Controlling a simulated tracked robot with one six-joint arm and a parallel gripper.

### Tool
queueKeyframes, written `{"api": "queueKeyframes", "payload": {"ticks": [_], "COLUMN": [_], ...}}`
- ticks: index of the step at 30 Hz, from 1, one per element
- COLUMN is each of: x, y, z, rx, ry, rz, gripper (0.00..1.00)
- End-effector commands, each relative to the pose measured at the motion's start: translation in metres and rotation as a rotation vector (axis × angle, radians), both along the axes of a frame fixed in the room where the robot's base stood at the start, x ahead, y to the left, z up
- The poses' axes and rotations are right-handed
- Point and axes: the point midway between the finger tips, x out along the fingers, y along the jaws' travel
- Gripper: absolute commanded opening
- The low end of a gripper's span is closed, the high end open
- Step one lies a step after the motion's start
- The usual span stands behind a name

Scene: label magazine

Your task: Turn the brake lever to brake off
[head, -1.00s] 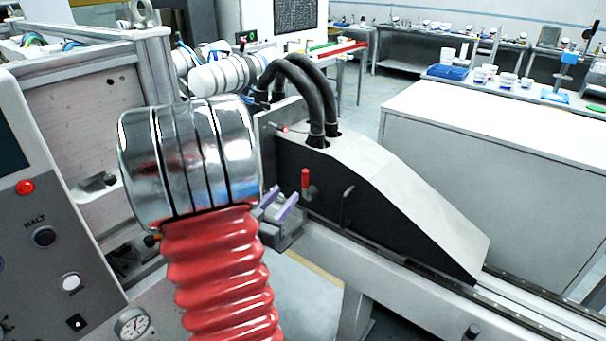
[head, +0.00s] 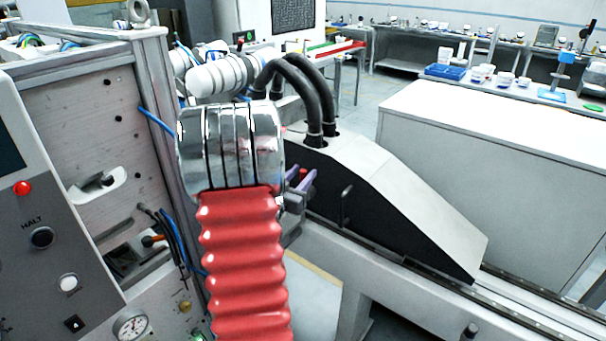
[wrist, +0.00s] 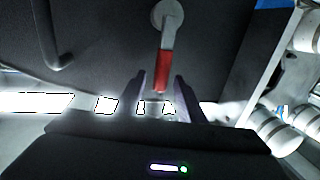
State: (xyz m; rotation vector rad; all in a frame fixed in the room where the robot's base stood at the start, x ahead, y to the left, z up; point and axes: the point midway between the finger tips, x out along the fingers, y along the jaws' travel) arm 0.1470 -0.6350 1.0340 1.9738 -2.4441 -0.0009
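The brake lever has a red handle (wrist: 170,62) on a round grey hub, fixed to the dark side of the machine. In the wrist view the handle hangs down, slightly slanted, and its lower end lies between the two fingers of my gripper (wrist: 159,80). A gap shows on each side of the handle, so the fingers are open; I cannot tell if either touches it. In the head view my gripper (head: 301,182) is at the machine's dark side, and only a small red piece of the lever (head: 303,173) shows behind the purple fingers.
The sloped machine housing (head: 400,190) has a black bar handle (head: 346,204) right of my gripper. Two black hoses (head: 312,95) rise from its top. A grey control panel (head: 45,265) stands at the left. A rail runs along the front right.

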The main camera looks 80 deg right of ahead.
Motion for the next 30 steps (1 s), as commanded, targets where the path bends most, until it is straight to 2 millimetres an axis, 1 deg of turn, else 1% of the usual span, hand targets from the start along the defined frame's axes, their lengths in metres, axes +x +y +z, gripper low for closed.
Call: {"api": "queueKeyframes", "payload": {"ticks": [1,4,13,28,30], "x": [-0.0013,-0.0017,-0.0015,-0.001,-0.001], "y": [-0.0045,-0.0094,-0.0106,-0.0103,-0.0103], "z": [0.0002,-0.0001,0.0,0.0001,0.0001], "rx": [-0.001,0.0,0.0,0.0,0.0], "ry": [0.0,0.0,0.0,0.0,0.0], "rz": [-0.001,0.001,0.002,0.003,0.003], "gripper": [0.36,0.36,0.36,0.0,0.0]}}
